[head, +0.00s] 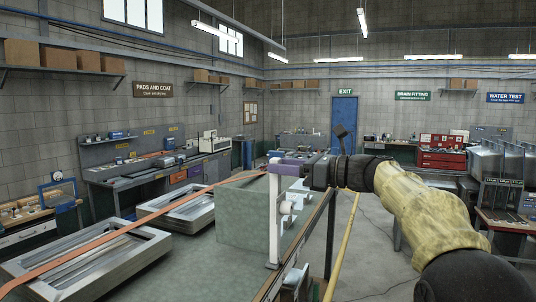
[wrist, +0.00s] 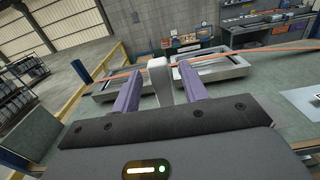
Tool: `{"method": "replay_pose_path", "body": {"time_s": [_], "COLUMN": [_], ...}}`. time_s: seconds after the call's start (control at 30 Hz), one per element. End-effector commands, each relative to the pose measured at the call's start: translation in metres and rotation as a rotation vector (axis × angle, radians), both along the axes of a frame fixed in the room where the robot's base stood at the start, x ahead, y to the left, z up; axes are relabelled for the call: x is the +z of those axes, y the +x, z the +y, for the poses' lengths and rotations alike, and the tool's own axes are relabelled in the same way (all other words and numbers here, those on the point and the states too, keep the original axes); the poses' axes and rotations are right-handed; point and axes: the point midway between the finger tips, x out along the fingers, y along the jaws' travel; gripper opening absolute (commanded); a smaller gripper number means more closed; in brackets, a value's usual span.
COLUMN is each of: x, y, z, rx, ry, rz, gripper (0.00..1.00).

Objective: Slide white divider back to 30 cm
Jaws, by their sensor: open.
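The white divider (head: 275,225) is an upright post with a bracket and knobs at the edge of a grey-green bench (head: 235,223). My gripper (head: 290,168) is at the top of the post, its purple fingers open. In the wrist view, the white post (wrist: 160,82) stands between the two spread fingers (wrist: 160,72), with a narrow gap showing on each side. The post's lower part is hidden behind my gripper body in that view. No distance marking is readable.
Metal sink frames (head: 85,262) lie to the left, with an orange strap (head: 100,240) running across above them.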

Motion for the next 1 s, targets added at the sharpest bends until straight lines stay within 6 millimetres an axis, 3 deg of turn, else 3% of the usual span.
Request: {"method": "replay_pose_path", "body": {"time_s": [0.1, 0.23, 0.6, 0.83, 1.0], "x": [0.005, 0.003, 0.0, 0.0, 0.0], "y": [0.006, 0.012, 0.014, 0.014, 0.014], "z": [0.021, 0.034, 0.04, 0.041, 0.038], "rx": [0.004, 0.001, 0.0, 0.002, -0.002], "ry": [0.001, 0.0, 0.0, 0.0, 0.001], "rz": [0.002, 0.002, -0.001, -0.001, 0.0], "gripper": [0.44, 0.44, 0.44, 0.0, 0.0]}}
